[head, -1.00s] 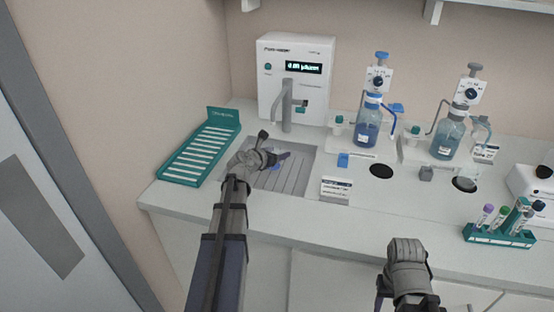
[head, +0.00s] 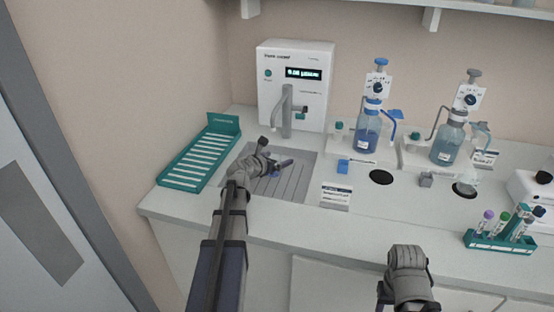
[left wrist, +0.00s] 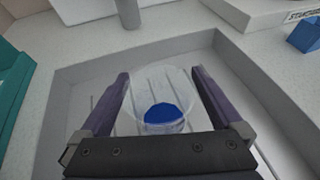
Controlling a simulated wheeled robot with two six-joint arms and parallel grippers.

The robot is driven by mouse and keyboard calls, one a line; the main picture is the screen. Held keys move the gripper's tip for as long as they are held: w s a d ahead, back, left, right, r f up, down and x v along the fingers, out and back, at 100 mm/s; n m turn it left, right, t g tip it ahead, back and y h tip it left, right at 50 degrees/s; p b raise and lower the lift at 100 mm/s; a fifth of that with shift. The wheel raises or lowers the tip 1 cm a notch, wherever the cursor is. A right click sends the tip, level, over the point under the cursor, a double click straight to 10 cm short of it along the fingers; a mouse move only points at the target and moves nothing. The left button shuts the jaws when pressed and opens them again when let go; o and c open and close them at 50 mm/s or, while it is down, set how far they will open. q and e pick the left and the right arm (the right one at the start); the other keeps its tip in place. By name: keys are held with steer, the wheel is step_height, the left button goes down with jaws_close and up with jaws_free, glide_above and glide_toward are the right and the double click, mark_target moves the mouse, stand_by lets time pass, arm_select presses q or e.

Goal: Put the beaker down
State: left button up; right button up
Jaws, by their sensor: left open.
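The beaker (left wrist: 162,112) is clear glass with blue liquid at its bottom. In the left wrist view it sits between the two fingers of my left gripper (left wrist: 160,100), over the ribbed floor of a sunken drain tray (left wrist: 62,100). The fingers are apart, with one on each side of the beaker. In the head view my left gripper (head: 279,165) is low over the same tray (head: 300,183), and hides most of the beaker. My right gripper (head: 392,292) is at the bottom edge; its fingertips are not clear.
A white water dispenser (head: 296,80) with a grey spout stands behind the tray. A teal rack (head: 195,158) lies to its left. A label stand (head: 335,195), two bottle dispensers (head: 368,130) (head: 448,140) and a tube rack (head: 498,243) are to the right. The front counter strip is clear.

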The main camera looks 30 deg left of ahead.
arm_select(q)
steer(key=p+v, duration=0.4)
steer(key=v, duration=0.8)
